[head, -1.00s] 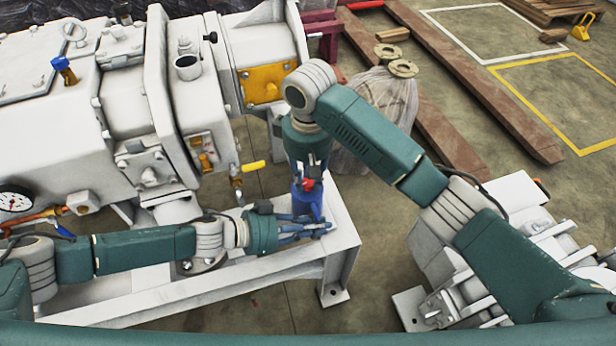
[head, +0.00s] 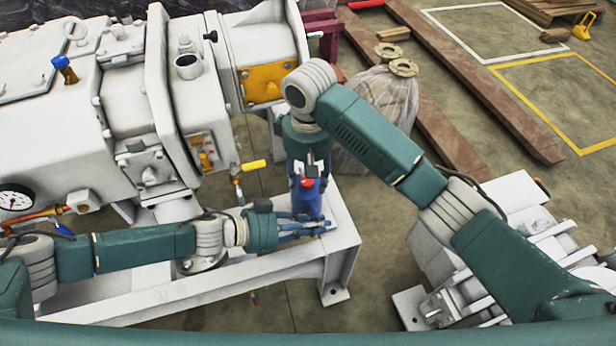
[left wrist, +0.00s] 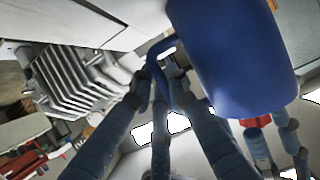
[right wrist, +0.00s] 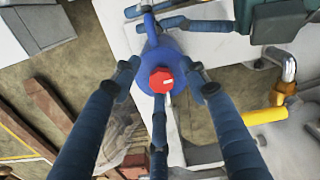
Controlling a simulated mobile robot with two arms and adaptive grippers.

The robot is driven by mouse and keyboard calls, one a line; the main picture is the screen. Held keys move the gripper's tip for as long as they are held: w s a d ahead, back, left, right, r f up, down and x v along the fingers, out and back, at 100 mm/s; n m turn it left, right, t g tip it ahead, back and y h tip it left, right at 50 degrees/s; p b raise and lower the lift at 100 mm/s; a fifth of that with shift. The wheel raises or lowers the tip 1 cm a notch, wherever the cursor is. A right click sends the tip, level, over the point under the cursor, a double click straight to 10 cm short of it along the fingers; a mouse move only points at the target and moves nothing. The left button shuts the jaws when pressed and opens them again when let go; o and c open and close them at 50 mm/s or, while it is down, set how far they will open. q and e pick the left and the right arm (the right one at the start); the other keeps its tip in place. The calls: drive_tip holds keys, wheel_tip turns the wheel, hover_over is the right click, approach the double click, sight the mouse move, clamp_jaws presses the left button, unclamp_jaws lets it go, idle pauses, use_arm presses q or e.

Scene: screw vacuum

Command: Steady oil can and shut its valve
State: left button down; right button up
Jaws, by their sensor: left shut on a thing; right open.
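The blue oil can (head: 308,206) stands on the white metal base at its right end, with a red valve knob (head: 307,183) on top. My left gripper (head: 300,229) reaches in from the left, low on the can. In the left wrist view its fingers (left wrist: 160,88) are shut on the can's curved handle (left wrist: 153,62), beside the blue body (left wrist: 235,60). My right gripper (head: 306,172) points down from above. In the right wrist view its fingers (right wrist: 160,88) are open around the red knob (right wrist: 161,80), with visible gaps; contact is not seen.
The large white vacuum machine (head: 75,140) fills the left, with a yellow-handled valve (head: 252,165) close to the can. A plastic-wrapped bundle (head: 385,105) stands behind my right arm. Brown beams (head: 490,110) lie on the floor.

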sight(308, 183)
use_arm(q)
drive_tip(key=shift+s+d+r, duration=0.1)
use_arm(e)
wheel_tip(308, 183, up, 12)
idle(0.4)
use_arm(q)
drive_tip(key=c, duration=1.7)
unclamp_jaws()
drive_tip(key=shift+o, duration=0.4)
